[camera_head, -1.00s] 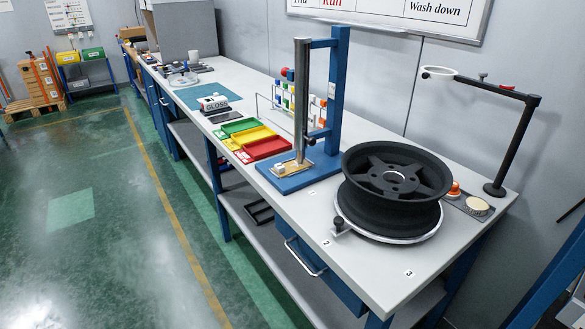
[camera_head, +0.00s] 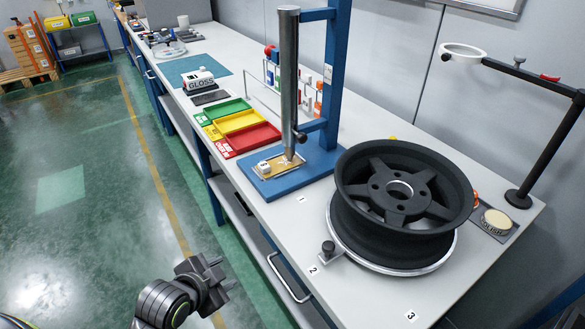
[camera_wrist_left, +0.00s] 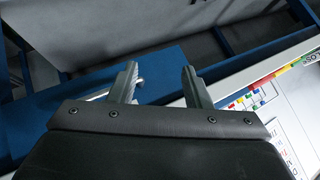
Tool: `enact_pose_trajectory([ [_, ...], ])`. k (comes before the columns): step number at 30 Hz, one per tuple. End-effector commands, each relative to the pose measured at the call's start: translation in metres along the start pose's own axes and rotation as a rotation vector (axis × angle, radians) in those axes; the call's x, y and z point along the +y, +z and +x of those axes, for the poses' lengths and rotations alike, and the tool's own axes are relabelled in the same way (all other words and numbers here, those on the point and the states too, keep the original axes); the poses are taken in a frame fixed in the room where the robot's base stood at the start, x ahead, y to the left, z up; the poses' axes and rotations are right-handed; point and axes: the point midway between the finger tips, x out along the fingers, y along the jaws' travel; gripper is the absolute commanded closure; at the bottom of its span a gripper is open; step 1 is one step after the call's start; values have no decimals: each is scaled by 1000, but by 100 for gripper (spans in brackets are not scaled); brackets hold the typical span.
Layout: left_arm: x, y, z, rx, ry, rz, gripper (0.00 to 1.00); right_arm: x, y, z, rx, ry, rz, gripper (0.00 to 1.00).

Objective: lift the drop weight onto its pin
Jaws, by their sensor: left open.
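The drop-weight stand is a blue base (camera_head: 300,172) with a blue post (camera_head: 338,80) on the bench. A steel cylinder (camera_head: 289,80), which looks like the drop weight or its guide tube, stands upright in front of the post. A dark knob (camera_head: 300,137) shows near its lower end; I cannot make out which part is the pin. A small specimen plate (camera_head: 278,164) lies under the cylinder. My left gripper (camera_head: 222,275) is open and empty, in front of the bench and low in the head view. Its two fingers (camera_wrist_left: 162,84) also show apart in the left wrist view. My right gripper is not seen.
A black wheel (camera_head: 400,190) sits on a round turntable at the right of the stand. Red, yellow and green trays (camera_head: 242,122) lie left of the stand. A ring magnifier (camera_head: 463,52) on a dark arm stands at the right. A drawer handle (camera_head: 288,280) juts from the bench front.

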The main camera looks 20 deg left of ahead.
Motion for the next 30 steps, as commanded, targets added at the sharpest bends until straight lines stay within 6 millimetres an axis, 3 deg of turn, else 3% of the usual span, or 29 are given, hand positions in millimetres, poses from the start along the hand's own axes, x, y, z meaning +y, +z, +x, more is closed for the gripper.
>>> enact_pose_trajectory([
  [1, -16, -26, 3, 87, -39, 113, 56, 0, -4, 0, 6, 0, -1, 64],
  [6, -62, -106, 3, 339, -224, 494, 56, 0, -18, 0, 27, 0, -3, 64],
  [12, -101, -170, -9, 501, -462, 795, 56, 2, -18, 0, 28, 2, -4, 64],
  [20, -119, -199, -16, 549, -590, 919, 56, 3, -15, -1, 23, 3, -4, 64],
  [30, -132, -236, 21, 551, -590, 917, 56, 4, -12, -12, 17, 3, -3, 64],
])
